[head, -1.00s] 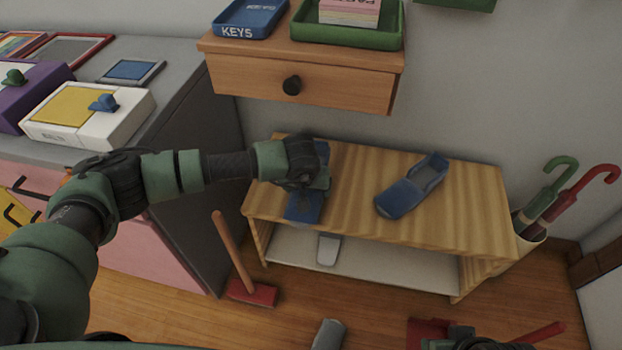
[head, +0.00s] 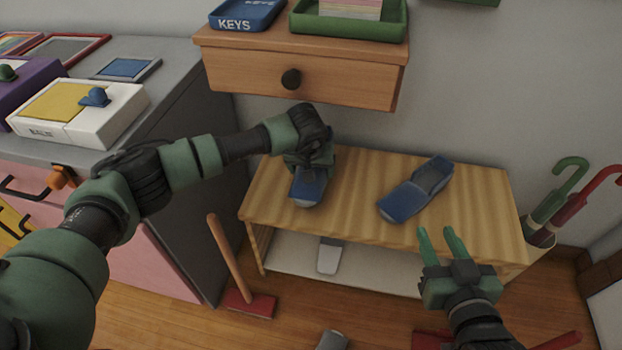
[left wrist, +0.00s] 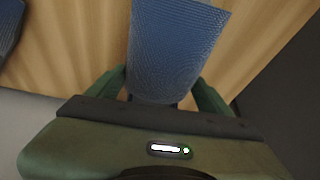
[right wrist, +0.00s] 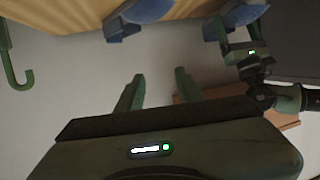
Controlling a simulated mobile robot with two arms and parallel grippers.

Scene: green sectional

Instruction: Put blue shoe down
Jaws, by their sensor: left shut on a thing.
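A blue shoe (head: 308,190) is at the left part of the wooden bench top (head: 355,200), toe toward the front. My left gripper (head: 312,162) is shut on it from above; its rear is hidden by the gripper. In the left wrist view the shoe (left wrist: 178,45) lies between the two green fingers. I cannot tell whether its sole touches the bench. A second blue shoe (head: 416,190) lies slantwise on the bench to the right, apart from the first. My right gripper (head: 443,236) is open and empty in front of the bench's right part.
A drawer shelf (head: 330,75) with a blue keys tray (head: 246,14) and a green tray (head: 350,28) hangs above the bench. Umbrellas (head: 565,195) stand at the right. A red-headed broom (head: 250,303) is at the front left. A grey shoe (head: 329,256) is on the lower shelf.

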